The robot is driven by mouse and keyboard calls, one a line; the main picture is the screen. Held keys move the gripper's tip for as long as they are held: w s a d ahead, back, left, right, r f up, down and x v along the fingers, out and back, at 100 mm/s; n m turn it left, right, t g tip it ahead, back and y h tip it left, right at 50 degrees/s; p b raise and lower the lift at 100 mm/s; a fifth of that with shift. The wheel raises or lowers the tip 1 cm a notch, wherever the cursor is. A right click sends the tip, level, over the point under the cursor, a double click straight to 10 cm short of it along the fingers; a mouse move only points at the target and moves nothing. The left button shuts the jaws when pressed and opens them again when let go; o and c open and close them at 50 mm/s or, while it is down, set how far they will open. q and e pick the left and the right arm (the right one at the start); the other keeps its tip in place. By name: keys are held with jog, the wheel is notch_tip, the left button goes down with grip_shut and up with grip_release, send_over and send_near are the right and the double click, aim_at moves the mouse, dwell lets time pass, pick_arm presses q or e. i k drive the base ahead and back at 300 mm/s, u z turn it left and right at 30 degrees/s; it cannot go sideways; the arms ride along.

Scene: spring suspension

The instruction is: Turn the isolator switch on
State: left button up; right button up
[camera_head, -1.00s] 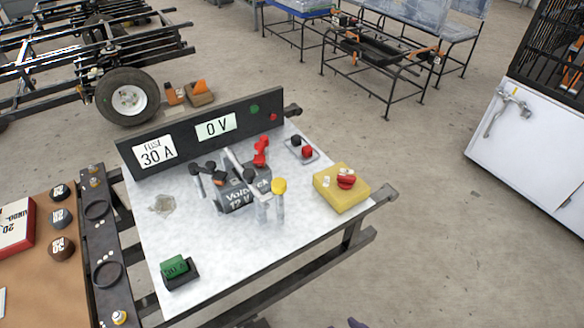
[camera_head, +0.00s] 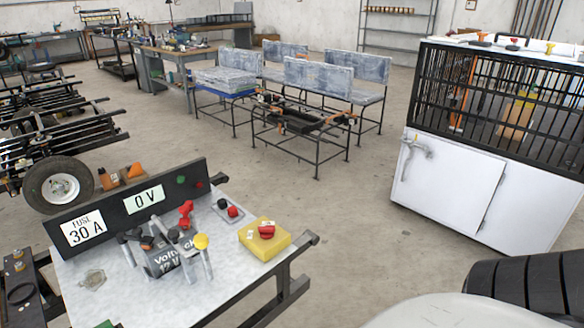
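The isolator switch is a yellow box (camera_head: 279,243) with a red knob (camera_head: 266,230) on top. It sits near the right edge of the light-topped test bench (camera_head: 205,292). Pale markings show beside the knob, but they are too small to read. A black panel (camera_head: 161,193) along the back of the bench reads "FUSE 30 A" and "0 V", with a green and a red round part at its right end. Neither of my grippers is in view.
A battery-like block (camera_head: 160,262) with red, black and yellow-tipped parts stands mid-bench. A white cabinet with a barred top (camera_head: 450,187) stands at right. Open floor (camera_head: 330,210) lies between bench and cabinet.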

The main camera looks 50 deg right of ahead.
aim_at(266, 232)
jog(key=u, duration=0.1)
jog(key=k, duration=0.35)
jog(key=z, duration=0.95)
